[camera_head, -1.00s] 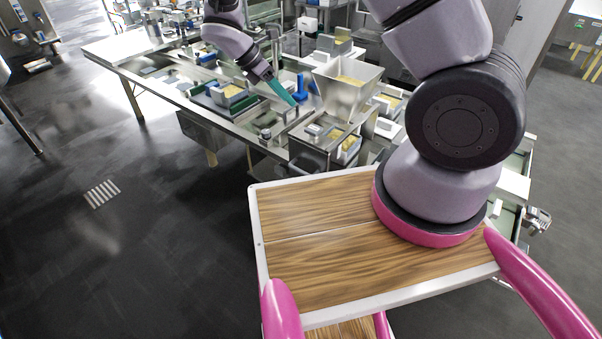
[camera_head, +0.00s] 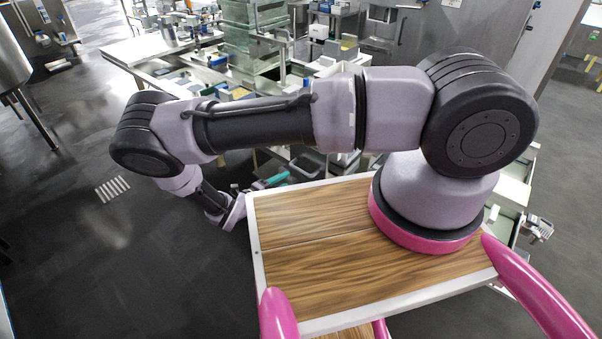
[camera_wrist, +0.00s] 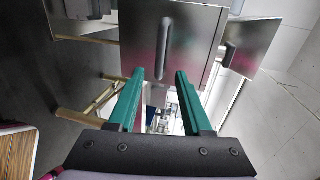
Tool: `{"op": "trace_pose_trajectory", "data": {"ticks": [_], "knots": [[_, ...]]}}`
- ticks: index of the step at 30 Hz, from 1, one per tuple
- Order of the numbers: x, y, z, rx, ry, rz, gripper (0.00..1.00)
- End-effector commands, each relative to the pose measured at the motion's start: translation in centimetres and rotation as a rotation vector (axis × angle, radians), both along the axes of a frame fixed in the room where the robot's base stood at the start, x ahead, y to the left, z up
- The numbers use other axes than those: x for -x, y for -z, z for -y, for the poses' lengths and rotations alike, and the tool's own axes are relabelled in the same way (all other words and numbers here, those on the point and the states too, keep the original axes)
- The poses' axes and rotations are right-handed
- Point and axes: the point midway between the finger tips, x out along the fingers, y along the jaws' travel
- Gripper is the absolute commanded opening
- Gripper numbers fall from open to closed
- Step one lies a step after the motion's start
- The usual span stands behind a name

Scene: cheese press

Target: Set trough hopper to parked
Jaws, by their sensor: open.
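The trough hopper, a flared steel funnel seen in the earlier head view, is largely or wholly hidden behind my arm in the head view now. I cannot make out its position. My gripper (camera_head: 272,181) is low in front of the bench, just beyond the left rear corner of my wooden deck. In the wrist view my gripper (camera_wrist: 160,73) has its two teal fingers apart, with nothing held between them. A flat steel panel (camera_wrist: 190,40) with a dark upright bar handle (camera_wrist: 165,48) lies beyond the fingertips; I cannot tell whether they touch it.
A grey bin (camera_head: 308,165) stands near the fingers, beside the bench. The long steel worktable (camera_head: 150,48) reaches to the back left. Open dark floor (camera_head: 110,250) lies left of my deck. A second steel panel (camera_wrist: 250,45) shows at the right in the wrist view.

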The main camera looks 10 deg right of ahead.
Motion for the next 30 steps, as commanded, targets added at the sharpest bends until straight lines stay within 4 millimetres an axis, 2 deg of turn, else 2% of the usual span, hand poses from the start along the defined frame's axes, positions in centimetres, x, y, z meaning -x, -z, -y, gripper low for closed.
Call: {"op": "trace_pose_trajectory", "data": {"ticks": [15,21,29,30], "knots": [[-5.0,1.8,7.0,-0.001,0.005,0.002,0.49],[-5.8,2.1,8.0,-0.004,0.004,0.002,0.49],[-5.9,2.1,8.1,-0.004,0.003,0.002,0.49],[-5.9,2.1,8.1,-0.004,0.003,0.002,0.42]]}}
